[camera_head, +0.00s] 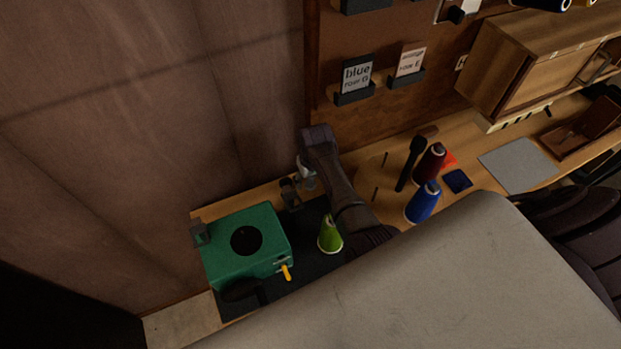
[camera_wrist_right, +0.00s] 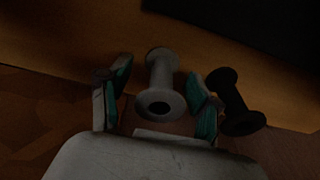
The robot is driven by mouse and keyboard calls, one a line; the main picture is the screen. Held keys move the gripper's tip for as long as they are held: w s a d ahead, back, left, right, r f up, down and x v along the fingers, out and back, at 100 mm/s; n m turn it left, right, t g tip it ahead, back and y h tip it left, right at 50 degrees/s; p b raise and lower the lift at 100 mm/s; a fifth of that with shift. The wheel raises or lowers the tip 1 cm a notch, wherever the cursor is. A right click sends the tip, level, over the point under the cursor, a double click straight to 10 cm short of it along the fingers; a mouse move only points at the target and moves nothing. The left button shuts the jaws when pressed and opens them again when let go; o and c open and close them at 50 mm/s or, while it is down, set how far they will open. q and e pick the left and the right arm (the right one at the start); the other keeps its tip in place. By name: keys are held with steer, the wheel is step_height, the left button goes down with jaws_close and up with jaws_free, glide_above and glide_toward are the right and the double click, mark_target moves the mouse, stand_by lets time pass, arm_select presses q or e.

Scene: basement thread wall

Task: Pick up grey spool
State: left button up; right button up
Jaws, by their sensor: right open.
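In the right wrist view the grey spool (camera_wrist_right: 161,74) stands between the two fingers of my right gripper (camera_wrist_right: 158,82). The fingers have teal pads and are apart, with a gap showing on each side of the spool. A dark spool (camera_wrist_right: 236,106) is just outside the right-hand finger, very near it. In the head view my right gripper (camera_head: 306,176) is at the back edge of the bench, small and dim, so the grey spool is hard to tell apart there. A dark spool (camera_head: 290,194) shows beside it. My left gripper is not in view.
A green box-shaped machine (camera_head: 222,262) stands left on a dark mat. A green thread cone (camera_head: 330,236) is in front of my right arm. Blue (camera_head: 422,204) and dark red (camera_head: 430,165) cones stand to the right. The wall board (camera_head: 392,122) rises behind.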

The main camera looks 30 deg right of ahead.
steer(key=c, duration=0.8)
steer(key=shift+r, duration=0.15)
step_height(320, 180, up, 10)
steer(key=shift+f+b, duration=0.1)
steer(key=shift+b, duration=0.3)
